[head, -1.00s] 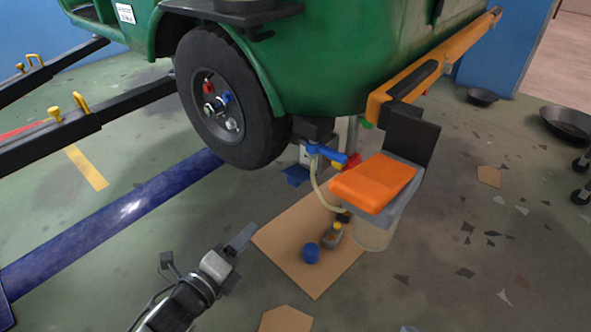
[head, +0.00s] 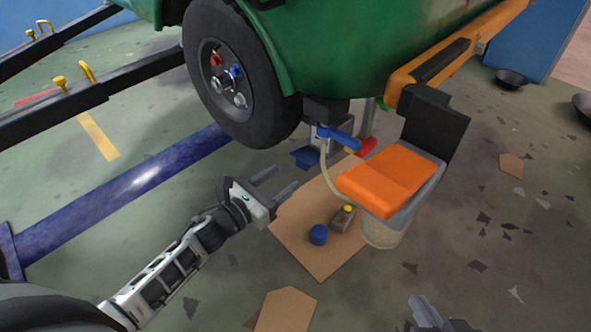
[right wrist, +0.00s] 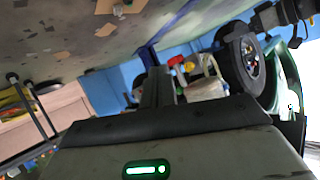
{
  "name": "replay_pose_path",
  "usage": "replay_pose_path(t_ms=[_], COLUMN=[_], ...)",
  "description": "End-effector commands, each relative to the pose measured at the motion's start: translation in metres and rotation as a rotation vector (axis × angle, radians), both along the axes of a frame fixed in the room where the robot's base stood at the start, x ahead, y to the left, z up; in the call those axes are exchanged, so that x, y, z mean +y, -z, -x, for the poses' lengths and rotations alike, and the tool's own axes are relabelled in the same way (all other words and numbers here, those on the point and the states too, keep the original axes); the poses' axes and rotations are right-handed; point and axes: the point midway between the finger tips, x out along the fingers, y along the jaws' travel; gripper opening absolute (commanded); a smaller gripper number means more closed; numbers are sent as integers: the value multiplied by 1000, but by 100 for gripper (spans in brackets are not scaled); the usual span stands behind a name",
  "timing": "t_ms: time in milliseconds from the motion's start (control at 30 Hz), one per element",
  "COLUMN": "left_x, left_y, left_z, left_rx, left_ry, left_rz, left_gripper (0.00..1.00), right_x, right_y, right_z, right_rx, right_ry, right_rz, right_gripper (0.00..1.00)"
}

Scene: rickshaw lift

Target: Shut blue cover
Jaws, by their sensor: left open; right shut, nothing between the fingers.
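A blue flap (head: 306,158), which looks like the blue cover, hangs out low and open beside a grey box (head: 322,138) under the green vehicle, behind the wheel. My left gripper (head: 287,180) is open and empty, its two fingers pointing toward the flap from just below and left. I cannot tell the exact gap, but they look apart. My right gripper (head: 418,303) shows at the bottom edge, shut and empty, far from the flap. In the right wrist view its dark fingers (right wrist: 157,90) are together. The flap cannot be made out there.
A blue-handled valve (head: 340,140) with a hose sits right of the flap. An orange-topped seat (head: 388,178) over a bucket stands further right. A cardboard sheet (head: 300,255) carries a blue cap (head: 318,235) and a small bottle (head: 342,218). The wheel (head: 240,75) is above left.

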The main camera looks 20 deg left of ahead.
Motion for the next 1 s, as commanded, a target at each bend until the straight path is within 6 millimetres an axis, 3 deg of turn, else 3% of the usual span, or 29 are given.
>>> replay_pose_path(t_ms=[100, 300, 700, 767, 900, 1000], left_x=[-8, -16, -19, -19, -19, -19], left_y=[0, 1, 0, 0, 0, 0], left_z=[-23, -46, -53, -53, -53, -53], left_rx=[-2, 0, 0, 0, 1, 2], left_ry=[0, -1, 0, 0, 0, 0], left_rz=[0, 1, 1, 1, 2, 2], left_gripper=[54, 54, 54, 40, 1, 0], right_x=[1, 2, 3, 3, 3, 3], right_y=[-5, -8, -14, -14, -13, -12], right_z=[-2, -2, -3, -2, -2, -2], right_rx=[-26, -44, -61, -60, -58, -54], right_ry=[-2, -5, -8, -8, -9, -10], right_rz=[-8, -14, -20, -19, -18, -17], right_gripper=[0, 0, 0, 0, 0, 0])
